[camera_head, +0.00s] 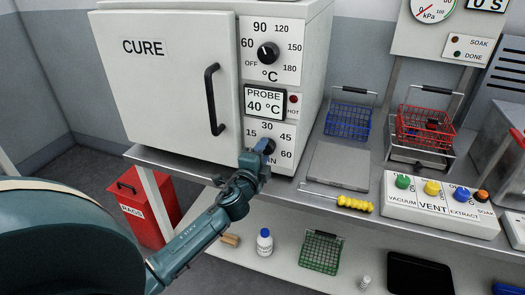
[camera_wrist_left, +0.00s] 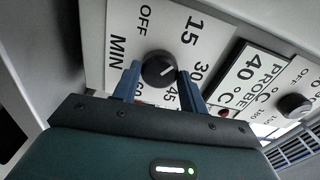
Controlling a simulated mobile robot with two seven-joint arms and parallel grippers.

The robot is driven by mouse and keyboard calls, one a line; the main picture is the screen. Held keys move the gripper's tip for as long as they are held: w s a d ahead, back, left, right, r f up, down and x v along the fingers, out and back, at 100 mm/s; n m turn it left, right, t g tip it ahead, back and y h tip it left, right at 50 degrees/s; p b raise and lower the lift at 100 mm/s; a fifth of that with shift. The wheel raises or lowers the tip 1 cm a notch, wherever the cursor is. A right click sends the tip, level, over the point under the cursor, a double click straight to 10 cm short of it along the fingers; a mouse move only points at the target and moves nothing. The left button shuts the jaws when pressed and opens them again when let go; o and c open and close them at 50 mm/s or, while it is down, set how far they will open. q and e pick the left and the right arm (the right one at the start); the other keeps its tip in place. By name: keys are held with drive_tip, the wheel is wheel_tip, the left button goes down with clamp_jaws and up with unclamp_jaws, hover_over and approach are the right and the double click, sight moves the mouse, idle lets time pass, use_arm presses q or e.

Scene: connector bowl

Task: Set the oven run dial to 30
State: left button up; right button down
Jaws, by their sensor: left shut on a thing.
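The white oven (camera_head: 165,85), marked CURE, has its run dial low on the right panel. The dial plate (camera_head: 286,141) reads 15, 30, 45 and 60 in the head view. My left gripper (camera_head: 263,147) covers most of the dial there. In the left wrist view, the round black run dial (camera_wrist_left: 158,69) sits between the blue fingers of my left gripper (camera_wrist_left: 160,82), which is shut on it. Its white mark points to the lower right, roughly toward 30 to 45; the exact setting is unclear. My right gripper is out of view.
The temperature dial (camera_head: 268,52) and the 40 °C probe display (camera_head: 265,103) are above the run dial. A grey plate (camera_head: 340,165), a yellow-handled tool (camera_head: 354,203) and a button box (camera_head: 440,208) are on the bench to the right. A blue basket (camera_head: 348,120) stands behind.

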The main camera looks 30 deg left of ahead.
use_arm(q)
drive_tip(key=shift+m+p, duration=1.45)
drive_tip(key=shift+m, duration=3.45)
drive_tip(key=o, duration=1)
drive_tip(key=shift+c, duration=0.2)
